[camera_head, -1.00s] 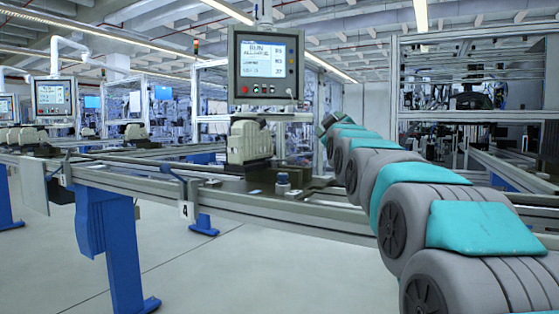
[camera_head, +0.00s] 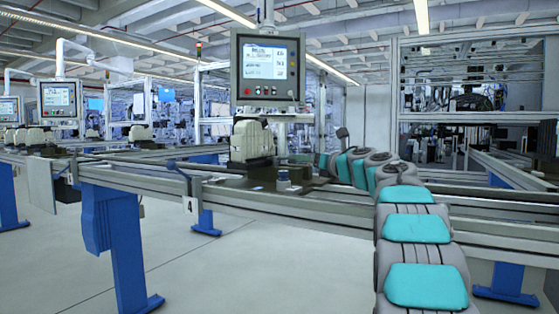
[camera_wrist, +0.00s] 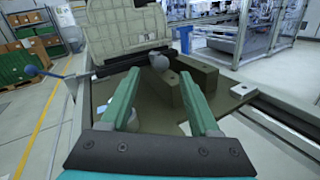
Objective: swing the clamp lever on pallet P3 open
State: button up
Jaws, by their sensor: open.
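In the wrist view my gripper (camera_wrist: 159,77) is open, its two teal fingers apart over the brown pallet plate (camera_wrist: 145,112). A grey rounded knob (camera_wrist: 160,62) shows beyond the fingertips, in line with the gap, beside a dark bar (camera_wrist: 120,59) and olive blocks (camera_wrist: 202,73). No contact is visible. A rod with a blue ball end (camera_wrist: 30,71) sticks out at the left; I cannot tell which of these parts is the clamp lever. A pale casting (camera_wrist: 128,25) stands behind the bar; it also shows in the head view (camera_head: 251,140). No P3 label is readable.
The conveyor rail (camera_head: 320,207) runs across the front. A monitor (camera_head: 267,67) hangs above the casting. A small cylinder with a blue band (camera_head: 283,180) stands near the casting. Boxes on shelves (camera_wrist: 30,48) are at the left of the wrist view. Floor (camera_head: 230,270) before the rail is clear.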

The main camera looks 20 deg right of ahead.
jog(key=shift+w+f, duration=0.25)
jog(key=shift+w, duration=0.2)
jog(key=w+p, duration=0.1)
jog(key=w, duration=0.1)
jog(key=w+a+p, duration=0.1)
jog(key=w, duration=0.2)
jog(key=shift+r, duration=0.15)
jog(key=shift+w+a+p, duration=0.15)
jog(key=shift+w+p, duration=0.3)
jog(key=shift+w, duration=0.45)
grip_shut()
dwell(0.4)
